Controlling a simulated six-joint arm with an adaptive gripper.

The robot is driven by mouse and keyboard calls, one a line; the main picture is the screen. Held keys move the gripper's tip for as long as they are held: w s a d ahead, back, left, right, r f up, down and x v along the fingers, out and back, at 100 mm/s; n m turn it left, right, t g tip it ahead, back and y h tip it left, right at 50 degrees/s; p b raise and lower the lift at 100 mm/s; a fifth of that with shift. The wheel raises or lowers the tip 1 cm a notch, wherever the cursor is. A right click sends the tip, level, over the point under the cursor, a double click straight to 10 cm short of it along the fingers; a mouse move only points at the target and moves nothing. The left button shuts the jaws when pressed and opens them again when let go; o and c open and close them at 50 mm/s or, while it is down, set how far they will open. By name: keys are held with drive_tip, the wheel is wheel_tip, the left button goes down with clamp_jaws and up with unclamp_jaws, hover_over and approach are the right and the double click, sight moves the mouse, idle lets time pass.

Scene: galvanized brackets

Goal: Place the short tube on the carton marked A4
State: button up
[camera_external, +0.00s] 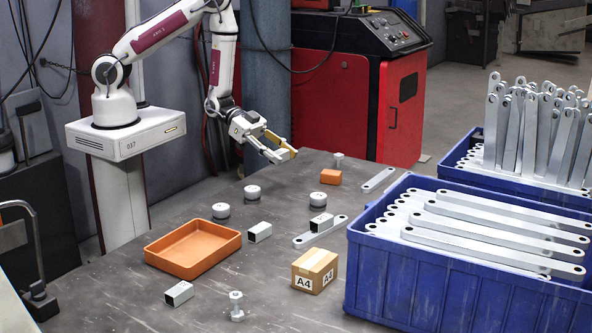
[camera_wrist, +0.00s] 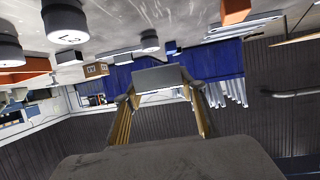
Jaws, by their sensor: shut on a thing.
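My gripper (camera_external: 280,149) is raised near the table's far left edge, well away from the carton. In the wrist view its fingers (camera_wrist: 162,105) are shut on a grey, box-shaped piece (camera_wrist: 162,77) that looks like a short tube; it is hard to make out in the external view. The carton marked A4 (camera_external: 315,271) is a small brown box with white labels, standing upright at the table's front right. Its top looks bare. It also shows small in the wrist view (camera_wrist: 96,70). Other short square tubes lie on the table: one near the middle (camera_external: 260,232) and one at the front (camera_external: 179,294).
An orange tray (camera_external: 193,263) is at the table's left. Several round pieces (camera_external: 252,192), flat bars (camera_external: 378,180), a bolt (camera_external: 237,306) and an orange block (camera_external: 330,177) lie about. A blue crate (camera_external: 420,290) of bars stands right of the carton.

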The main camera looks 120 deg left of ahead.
drive_tip(key=w+d+m+h, duration=0.2)
drive_tip(key=w+d, duration=0.1)
drive_tip(key=d, duration=0.4)
wheel_tip(320, 180, up, 6)
drive_tip(key=r+n+y, duration=0.1)
drive_tip(key=n+y, duration=0.2)
hover_over(318, 259)
drive_tip(key=shift+d+f, duration=0.1)
drive_tip(key=shift+f, duration=0.15)
idle(0.3)
drive_tip(key=shift+f, duration=3.15)
